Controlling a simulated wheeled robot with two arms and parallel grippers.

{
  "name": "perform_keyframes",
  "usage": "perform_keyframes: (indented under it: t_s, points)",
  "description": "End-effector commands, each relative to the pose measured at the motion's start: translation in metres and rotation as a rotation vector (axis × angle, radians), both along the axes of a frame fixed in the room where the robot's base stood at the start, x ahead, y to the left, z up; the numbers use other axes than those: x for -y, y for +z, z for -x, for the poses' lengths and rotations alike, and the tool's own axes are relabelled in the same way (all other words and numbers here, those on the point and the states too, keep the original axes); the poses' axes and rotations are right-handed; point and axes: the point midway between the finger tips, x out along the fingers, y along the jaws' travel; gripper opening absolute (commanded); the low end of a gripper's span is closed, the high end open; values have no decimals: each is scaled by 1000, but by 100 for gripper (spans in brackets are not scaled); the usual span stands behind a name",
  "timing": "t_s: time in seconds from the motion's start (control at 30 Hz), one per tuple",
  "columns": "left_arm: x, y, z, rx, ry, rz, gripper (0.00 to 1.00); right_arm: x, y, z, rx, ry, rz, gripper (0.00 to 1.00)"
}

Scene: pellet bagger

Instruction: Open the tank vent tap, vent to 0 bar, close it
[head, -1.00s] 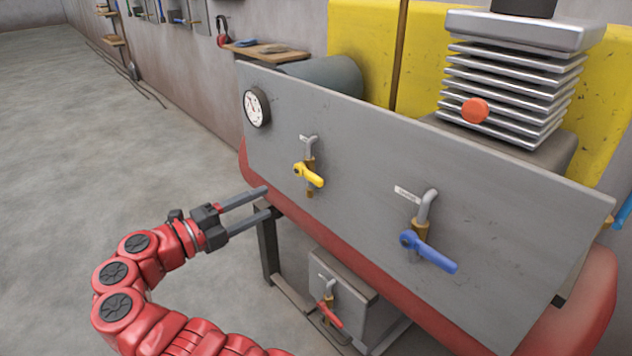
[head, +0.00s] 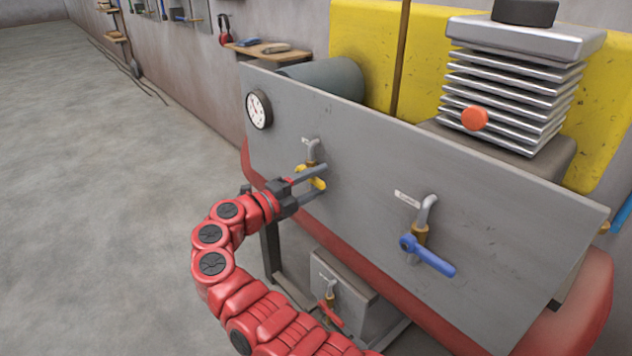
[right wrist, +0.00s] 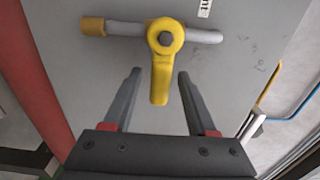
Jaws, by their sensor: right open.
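The yellow tap (head: 317,184) sits on a pipe on the grey panel (head: 360,160). In the right wrist view its yellow handle (right wrist: 160,82) points across the pipe, beside a label (right wrist: 204,8) ending in "nt". My right gripper (head: 325,180) is at this tap and open. In the right wrist view its fingertips (right wrist: 159,74) are on either side of the handle, with gaps on both sides. The round gauge (head: 258,109) is at the panel's upper left; its reading is too small to tell. My left gripper is not in view.
A blue-handled tap (head: 428,256) is lower right on the panel. A red-handled tap (head: 331,314) sits on a box below. A red tank (head: 585,310) shows behind the panel. A finned compressor block (head: 515,85) stands behind. The floor at left is clear.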

Motion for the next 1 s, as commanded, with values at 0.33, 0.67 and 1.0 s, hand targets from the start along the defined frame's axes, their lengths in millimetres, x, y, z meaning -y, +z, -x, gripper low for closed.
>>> perform_keyframes:
  t_s: [0.33, 0.67, 1.0]
  points:
    - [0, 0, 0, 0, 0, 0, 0, 0, 0, 0, 0, 0, 0, 12]
    - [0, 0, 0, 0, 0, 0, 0, -1, 0, 0, 0, 1, 0, 0]
    - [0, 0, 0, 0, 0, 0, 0, -1, 0, 0, 0, 1, 0, 0]
